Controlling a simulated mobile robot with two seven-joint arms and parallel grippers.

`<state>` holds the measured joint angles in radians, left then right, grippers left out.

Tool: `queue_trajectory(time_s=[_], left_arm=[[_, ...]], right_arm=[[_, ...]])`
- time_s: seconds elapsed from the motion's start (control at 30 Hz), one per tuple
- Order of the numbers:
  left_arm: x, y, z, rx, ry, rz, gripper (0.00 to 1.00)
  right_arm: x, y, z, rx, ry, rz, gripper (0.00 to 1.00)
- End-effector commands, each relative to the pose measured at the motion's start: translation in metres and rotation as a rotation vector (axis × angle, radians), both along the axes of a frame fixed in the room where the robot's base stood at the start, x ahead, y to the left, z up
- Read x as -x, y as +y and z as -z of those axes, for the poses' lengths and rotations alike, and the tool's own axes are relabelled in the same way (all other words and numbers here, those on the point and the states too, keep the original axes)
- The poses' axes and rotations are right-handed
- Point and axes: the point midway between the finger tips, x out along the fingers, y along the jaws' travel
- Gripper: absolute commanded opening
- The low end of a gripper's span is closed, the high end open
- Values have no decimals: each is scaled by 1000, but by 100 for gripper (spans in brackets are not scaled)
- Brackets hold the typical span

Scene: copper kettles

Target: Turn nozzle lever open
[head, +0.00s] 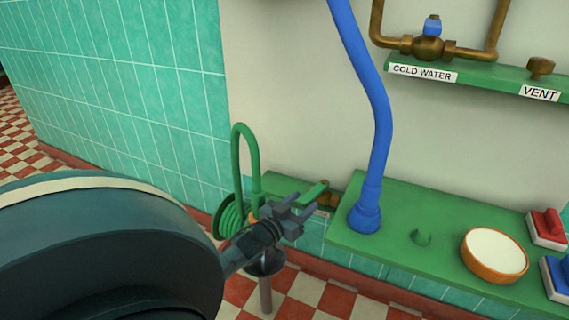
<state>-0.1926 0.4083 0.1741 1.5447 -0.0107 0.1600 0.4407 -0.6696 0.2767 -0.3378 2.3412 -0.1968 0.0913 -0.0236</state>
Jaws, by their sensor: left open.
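A green lever (311,193) sits at a brass fitting (329,199) on the wall, left of the lower green shelf. I take it for the nozzle lever. My left gripper (298,207) is open beside the lever's left end, with its fingers pointing right toward it. I cannot tell whether they touch the lever. A coiled green hose (231,216) hangs behind and left of the gripper. My left arm covers the lower left of the view. My right gripper is not in view.
A blue hose (381,115) stands on the lower green shelf (395,212). That shelf also holds an orange-rimmed white bowl (494,253) and a red block (548,226). Above, a green shelf (480,78) carries a blue-handled valve (431,35) over a COLD WATER label.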

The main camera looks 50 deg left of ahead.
Motion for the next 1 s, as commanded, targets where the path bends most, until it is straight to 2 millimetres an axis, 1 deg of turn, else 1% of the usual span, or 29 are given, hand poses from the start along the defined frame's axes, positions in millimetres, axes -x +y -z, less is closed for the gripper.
queue_trajectory(time_s=[0.03,0.1,0.3,0.4,0.5,0.67,0.9,1.0], left_arm=[[12,-1,-3,1,4,-1,47],[28,-3,-2,2,6,-1,47],[73,-8,-2,2,5,-1,47],[90,-9,-2,1,3,-2,47],[102,-11,-1,2,3,-1,47],[111,-11,-1,1,0,-1,47],[111,-11,-1,1,-1,-1,47],[110,-11,0,-10,0,-2,40]], right_arm=[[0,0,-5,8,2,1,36],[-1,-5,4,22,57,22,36],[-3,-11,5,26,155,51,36],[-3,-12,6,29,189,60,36],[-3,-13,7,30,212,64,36],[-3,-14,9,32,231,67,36],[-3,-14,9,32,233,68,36],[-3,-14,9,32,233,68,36]])
